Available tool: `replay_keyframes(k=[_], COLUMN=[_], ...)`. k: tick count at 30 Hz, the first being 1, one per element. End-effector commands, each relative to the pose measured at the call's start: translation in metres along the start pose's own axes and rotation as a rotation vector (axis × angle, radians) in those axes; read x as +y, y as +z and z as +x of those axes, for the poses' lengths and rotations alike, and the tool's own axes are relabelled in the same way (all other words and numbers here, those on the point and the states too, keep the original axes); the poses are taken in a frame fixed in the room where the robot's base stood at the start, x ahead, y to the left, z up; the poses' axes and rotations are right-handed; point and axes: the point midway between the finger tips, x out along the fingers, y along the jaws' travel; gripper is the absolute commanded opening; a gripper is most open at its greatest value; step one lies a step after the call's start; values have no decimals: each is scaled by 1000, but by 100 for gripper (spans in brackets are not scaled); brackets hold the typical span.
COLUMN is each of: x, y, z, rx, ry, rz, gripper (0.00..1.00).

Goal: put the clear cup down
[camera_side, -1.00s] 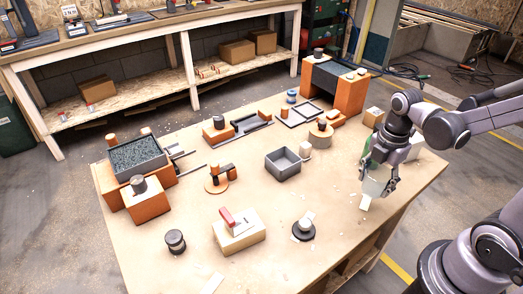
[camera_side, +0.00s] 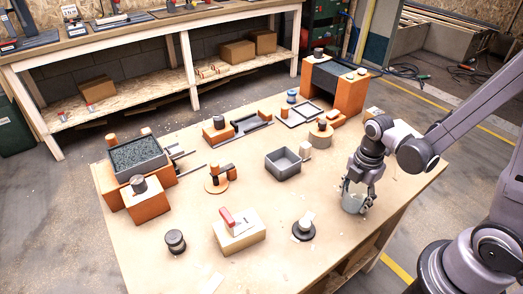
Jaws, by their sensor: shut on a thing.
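The clear cup (camera_side: 352,203) is a pale, see-through cup at the right part of the work table. My gripper (camera_side: 357,191) comes down from above and is shut on the cup, with fingers around its sides. The cup looks upright and is low, at or close to the table top (camera_side: 330,240). I cannot tell whether its base touches the wood. The fingers and wrist hide part of the cup's upper area.
A grey open box (camera_side: 283,165) stands left of the cup. A dark round base with a white piece (camera_side: 303,230) is at lower left. A block with a red handle (camera_side: 238,232) lies farther left. Table around the cup is mostly clear.

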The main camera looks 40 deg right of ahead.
Motion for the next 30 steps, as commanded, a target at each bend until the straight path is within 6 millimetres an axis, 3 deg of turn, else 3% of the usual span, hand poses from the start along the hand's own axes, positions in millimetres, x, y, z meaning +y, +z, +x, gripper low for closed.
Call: replay_keyframes(k=[11,12,14,15,30], x=[0,0,0,0,0], y=[0,0,0,0,0], z=[3,4,4,3,-4], rx=[0,0,0,0,0], ry=[0,0,0,0,0], rz=[0,0,0,0,0], gripper=[36,60,77,80,80])
